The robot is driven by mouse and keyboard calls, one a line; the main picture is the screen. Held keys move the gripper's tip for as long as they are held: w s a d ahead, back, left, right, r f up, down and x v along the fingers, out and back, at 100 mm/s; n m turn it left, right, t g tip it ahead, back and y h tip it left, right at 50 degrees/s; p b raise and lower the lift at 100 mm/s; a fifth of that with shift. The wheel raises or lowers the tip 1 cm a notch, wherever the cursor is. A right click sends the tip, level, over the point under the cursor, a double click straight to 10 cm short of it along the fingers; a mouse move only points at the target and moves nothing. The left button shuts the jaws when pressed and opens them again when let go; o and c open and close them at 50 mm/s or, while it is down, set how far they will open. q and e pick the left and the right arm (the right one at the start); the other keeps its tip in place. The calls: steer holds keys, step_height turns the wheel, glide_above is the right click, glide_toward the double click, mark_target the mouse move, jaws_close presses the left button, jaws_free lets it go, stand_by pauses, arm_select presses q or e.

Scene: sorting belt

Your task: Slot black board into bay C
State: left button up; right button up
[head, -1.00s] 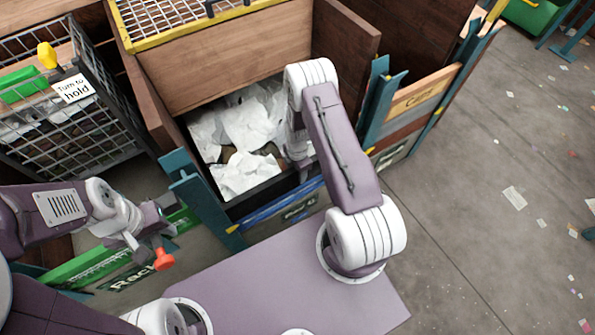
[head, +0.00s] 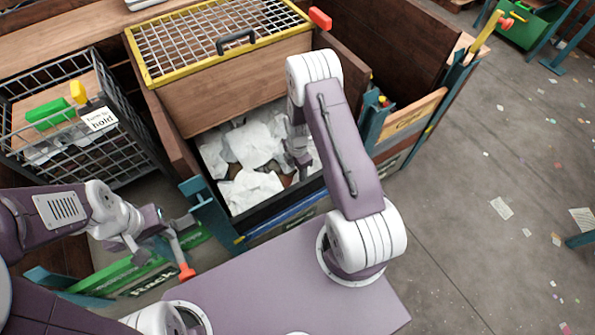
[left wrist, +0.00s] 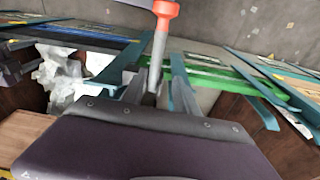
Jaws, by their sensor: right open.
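I cannot make out the black board or a bay marked C in these views. My right gripper (head: 301,166) is open and low in the bin of crumpled white paper (head: 252,146), partly hidden by my arm. My left gripper (head: 165,229) is above the green panel marked "Rack" (head: 150,284). A grey rod with a red end (head: 186,272) is at its fingers. In the left wrist view the rod (left wrist: 158,55) stands between the fingers of my left gripper (left wrist: 154,80); I cannot tell whether they grip it.
A wire basket (head: 128,150) with a green block stands at the left. A wooden box with a yellow-edged mesh lid (head: 215,40) is behind the paper bin. Wooden bays with blue-green posts (head: 372,122) are at its right. Open floor (head: 480,250) with scraps lies further right.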

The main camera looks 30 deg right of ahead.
step_height(320, 180, up, 15)
steer(key=p, duration=1)
steer(key=shift+r, duration=0.15)
